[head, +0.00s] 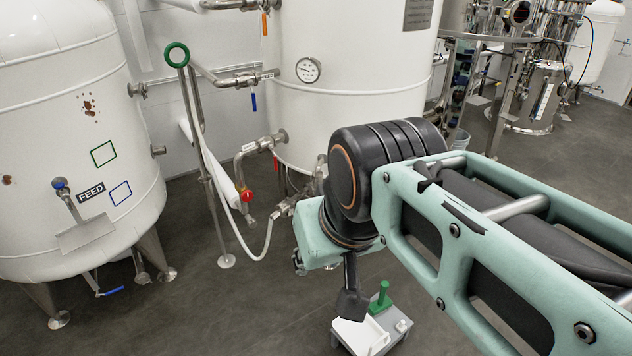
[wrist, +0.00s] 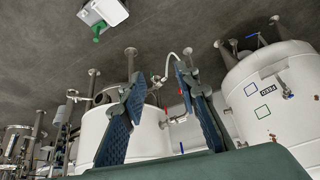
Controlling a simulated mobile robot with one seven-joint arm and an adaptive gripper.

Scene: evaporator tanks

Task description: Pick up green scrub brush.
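The green scrub brush (head: 381,297) shows in the head view as an upright green handle at a small grey cart (head: 402,328), low in the picture. Its lower end is hard to make out. In the wrist view the scene is upside down, and the green brush (wrist: 98,31) is small near the top left, by the pale cart top (wrist: 108,10). My gripper (wrist: 160,82) has its two dark fingers spread apart with nothing between them. In the head view a dark finger hangs just left of and above the brush; my arm hides the rest of the gripper.
A white tray (head: 355,336) is on the cart. A white FEED tank (head: 70,140) stands at the left, and a larger white tank (head: 350,90) with a gauge stands behind my arm. A pale hose (head: 262,250) hangs between them. Grey floor is open around the cart.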

